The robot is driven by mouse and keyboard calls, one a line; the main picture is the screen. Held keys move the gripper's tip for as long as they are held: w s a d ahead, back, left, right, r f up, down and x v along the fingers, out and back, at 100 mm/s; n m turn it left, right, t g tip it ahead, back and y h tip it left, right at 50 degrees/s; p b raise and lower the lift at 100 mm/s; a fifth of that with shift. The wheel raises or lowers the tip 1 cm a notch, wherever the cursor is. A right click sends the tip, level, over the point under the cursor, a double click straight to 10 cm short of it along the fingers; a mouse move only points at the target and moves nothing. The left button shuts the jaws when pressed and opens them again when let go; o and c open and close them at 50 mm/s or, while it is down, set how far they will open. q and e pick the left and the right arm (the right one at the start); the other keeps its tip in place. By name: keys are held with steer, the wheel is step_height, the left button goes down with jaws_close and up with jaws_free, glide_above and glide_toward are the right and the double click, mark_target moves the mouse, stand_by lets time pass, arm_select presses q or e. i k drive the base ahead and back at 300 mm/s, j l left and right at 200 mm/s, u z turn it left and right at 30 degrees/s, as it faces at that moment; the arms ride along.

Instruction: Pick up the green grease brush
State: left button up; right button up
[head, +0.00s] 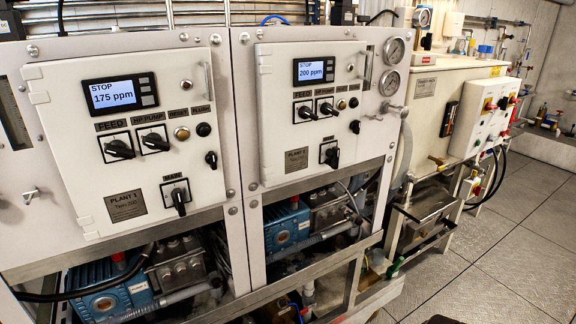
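A small green object (397,266), which may be the green grease brush, shows low beside the frame at the right end of the plant. It is too small for me to make out bristles or a handle, and I cannot tell what it rests on. Neither of my grippers can be made out in the head view.
Two white control panels, plant 1 (85,185) and plant 2 (280,130), stand at left above blue pumps (287,228). A beige cabinet (430,113) with a white switch box (487,112) stands to the right. Tiled floor (500,255) at lower right is largely clear.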

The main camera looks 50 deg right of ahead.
mark_target(400, 260)
steer(key=z, duration=2.35)
